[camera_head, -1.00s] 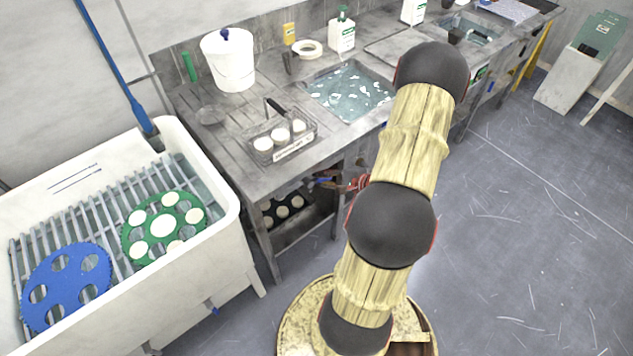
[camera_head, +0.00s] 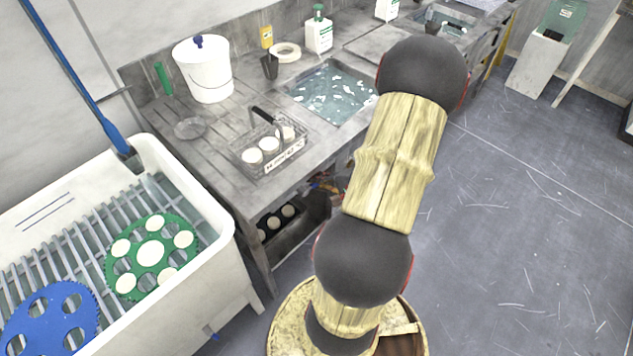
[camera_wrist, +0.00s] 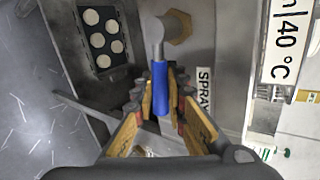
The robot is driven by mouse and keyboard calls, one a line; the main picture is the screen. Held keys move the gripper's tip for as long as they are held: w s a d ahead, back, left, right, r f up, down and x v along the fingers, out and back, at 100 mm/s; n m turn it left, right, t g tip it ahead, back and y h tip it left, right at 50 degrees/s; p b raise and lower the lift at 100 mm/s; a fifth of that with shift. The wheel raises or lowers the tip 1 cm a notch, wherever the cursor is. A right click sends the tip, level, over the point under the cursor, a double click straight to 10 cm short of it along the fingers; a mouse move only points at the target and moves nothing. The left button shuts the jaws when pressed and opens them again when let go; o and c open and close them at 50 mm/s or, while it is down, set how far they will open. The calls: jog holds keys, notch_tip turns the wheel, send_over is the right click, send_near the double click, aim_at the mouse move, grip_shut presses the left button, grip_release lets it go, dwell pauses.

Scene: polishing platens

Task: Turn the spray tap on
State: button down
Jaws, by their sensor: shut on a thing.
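The spray tap (camera_wrist: 158,50) shows in the wrist view as a grey metal body with a brass nut and a lever with a blue sleeve (camera_wrist: 163,88). A label reading "SPRAY" (camera_wrist: 204,90) is on the panel to its right. My gripper (camera_wrist: 162,100) is shut on the blue lever, with a yellow-padded finger on each side of it. In the head view my arm and the bench edge hide most of the tap and gripper. The lower end of the blue sleeve lies between the fingers.
A dark tray with white discs (camera_wrist: 103,38) sits beside the tap. In the head view, a bench holds a wire basket (camera_head: 268,150), a white bucket (camera_head: 203,70) and a water-filled sink (camera_head: 335,92). A white tub (camera_head: 215,235) stands at left. Open floor (camera_head: 510,250) lies right.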

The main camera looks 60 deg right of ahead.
jog(key=shift+a, duration=0.1)
jog(key=c, duration=1.8)
grip_release()
jog(key=shift+c, duration=0.2)
jog(key=shift+o, duration=0.2)
jog(key=v, duration=1.2)
jog(key=shift+f, duration=0.1)
